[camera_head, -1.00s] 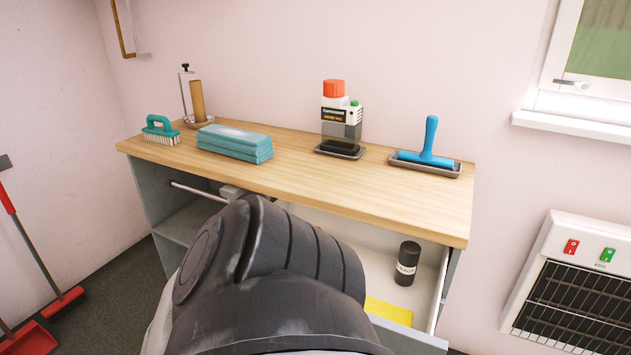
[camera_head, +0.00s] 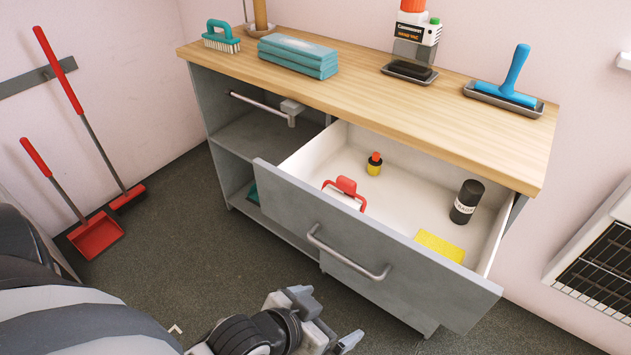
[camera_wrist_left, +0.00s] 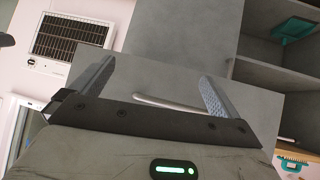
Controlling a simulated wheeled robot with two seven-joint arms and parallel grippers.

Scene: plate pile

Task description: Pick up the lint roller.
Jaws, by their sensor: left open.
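A blue roller-like tool with an upright handle (camera_head: 515,72) lies in a grey tray on the right of the wooden countertop. A red-handled item with a white body (camera_head: 345,190) lies in the open drawer, partly hidden by the drawer front. I cannot tell for sure which is the lint roller. My left gripper (camera_head: 328,318) is open and empty, low in front of the drawer front (camera_head: 360,240). In the left wrist view its fingers (camera_wrist_left: 155,85) are spread, with the drawer handle (camera_wrist_left: 170,102) showing between them, apart from it. My right gripper is not in view.
The drawer also holds a black can (camera_head: 466,203), a yellow sheet (camera_head: 440,246) and a small yellow bottle (camera_head: 374,165). A red dustpan (camera_head: 96,235) is at left.

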